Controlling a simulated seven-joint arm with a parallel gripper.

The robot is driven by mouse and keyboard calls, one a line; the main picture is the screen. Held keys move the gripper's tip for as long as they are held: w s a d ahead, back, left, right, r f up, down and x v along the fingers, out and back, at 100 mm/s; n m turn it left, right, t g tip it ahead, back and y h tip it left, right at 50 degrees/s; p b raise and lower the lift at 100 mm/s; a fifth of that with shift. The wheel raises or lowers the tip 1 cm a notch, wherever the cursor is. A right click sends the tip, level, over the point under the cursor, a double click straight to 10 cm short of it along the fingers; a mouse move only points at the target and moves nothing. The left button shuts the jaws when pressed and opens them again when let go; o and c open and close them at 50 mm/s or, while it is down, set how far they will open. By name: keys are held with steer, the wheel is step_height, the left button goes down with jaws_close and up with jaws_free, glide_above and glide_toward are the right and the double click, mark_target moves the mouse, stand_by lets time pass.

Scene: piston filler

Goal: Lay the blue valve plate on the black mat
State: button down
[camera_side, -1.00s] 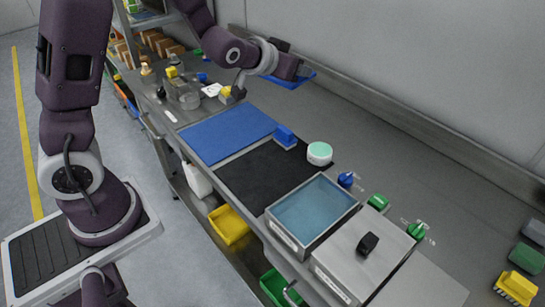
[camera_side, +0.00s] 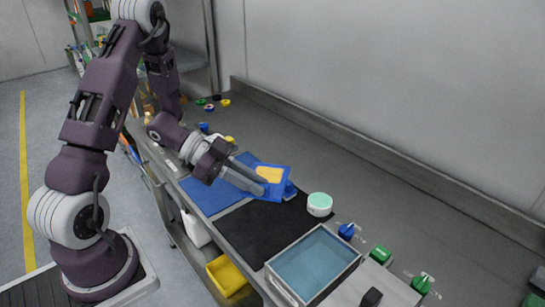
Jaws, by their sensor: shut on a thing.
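The blue valve plate (camera_side: 284,173), a flat blue piece with a yellow patch on its face, is held up above the bench and looks tilted. My gripper (camera_side: 252,183) is shut on its left edge. The plate appears over the region where the blue mat (camera_side: 206,196) meets the black mat (camera_side: 262,232); its exact height is hard to tell. The black mat lies flat, and its visible part is bare. The plate hides part of the blue mat's far right side.
A white round tub with a mint lid (camera_side: 319,204) is at the black mat's far right. A metal basin of bluish liquid (camera_side: 313,264) borders the mat's near right. Blue and green knobs (camera_side: 380,253) stand behind it.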

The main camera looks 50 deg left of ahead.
steer(key=shift+s+a+f+m+g+h, duration=0.15)
steer(key=shift+s+f+m+g, duration=0.55)
steer(key=shift+f, duration=0.85)
steer(key=shift+s+d+f+m+g+h, duration=0.15)
steer(key=shift+s+f+m+h, duration=0.15)
steer(key=shift+s+f, duration=1)
steer(key=shift+s+a+f+m+g+h, duration=0.15)
steer(key=shift+s+f+m+g, duration=0.4)
steer(key=shift+f, duration=1.25)
steer(key=shift+f, duration=0.55)
steer(key=c, duration=1.3)
jaws_free()
